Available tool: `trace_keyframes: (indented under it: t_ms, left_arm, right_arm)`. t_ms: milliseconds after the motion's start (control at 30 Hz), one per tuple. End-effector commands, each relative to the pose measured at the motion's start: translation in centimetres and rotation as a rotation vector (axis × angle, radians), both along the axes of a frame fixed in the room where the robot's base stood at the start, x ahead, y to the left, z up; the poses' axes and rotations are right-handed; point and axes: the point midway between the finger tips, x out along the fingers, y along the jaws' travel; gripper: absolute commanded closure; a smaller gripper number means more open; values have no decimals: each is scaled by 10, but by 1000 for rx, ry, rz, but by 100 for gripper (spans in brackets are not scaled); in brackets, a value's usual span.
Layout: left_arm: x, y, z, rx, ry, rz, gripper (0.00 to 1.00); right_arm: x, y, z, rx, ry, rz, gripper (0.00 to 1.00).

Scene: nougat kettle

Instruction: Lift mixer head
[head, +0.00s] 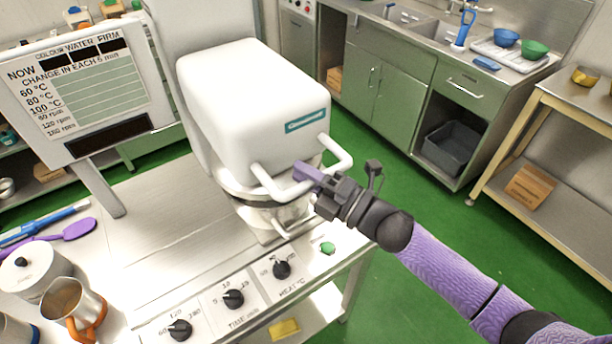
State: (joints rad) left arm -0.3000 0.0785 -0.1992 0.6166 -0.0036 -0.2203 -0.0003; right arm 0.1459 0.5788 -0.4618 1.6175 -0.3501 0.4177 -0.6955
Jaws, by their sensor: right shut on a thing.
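The white mixer head (252,98) sits over the metal bowl (287,213) on the steel worktop and looks level and lowered. A white bar handle (282,182) sticks out from the front of the head. My right gripper (313,176) comes in from the right and is shut on this handle near its middle. The fingers hide part of the handle and of the bowl behind. My left gripper is not in view.
A sign panel (82,90) stands left of the mixer. Dials (233,299) line the worktop front. A steel jug (72,303), a lidded pot (33,273) and a purple spatula (66,232) lie at left. Green floor is free at right.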

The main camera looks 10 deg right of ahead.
Motion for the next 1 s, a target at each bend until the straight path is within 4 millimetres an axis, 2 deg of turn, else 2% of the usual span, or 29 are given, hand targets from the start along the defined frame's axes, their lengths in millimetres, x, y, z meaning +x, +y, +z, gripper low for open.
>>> trace_keyframes:
  t_ms: [33, 100, 300, 400, 600, 1000]
  left_arm:
    - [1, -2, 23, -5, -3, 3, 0]
    - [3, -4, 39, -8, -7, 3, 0]
    - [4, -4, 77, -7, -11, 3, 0]
    - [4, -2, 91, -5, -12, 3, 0]
    - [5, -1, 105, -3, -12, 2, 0]
    - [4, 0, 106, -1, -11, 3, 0]
  right_arm:
    - [1, 0, 29, 4, -11, 1, 100]
    - [1, 0, 48, 4, -10, 0, 100]
    - [1, 0, 93, 3, -11, 1, 100]
    - [1, 0, 108, 2, -9, 0, 100]
    - [1, 0, 125, 3, -7, 0, 100]
    - [1, 0, 125, 1, -3, 0, 100]
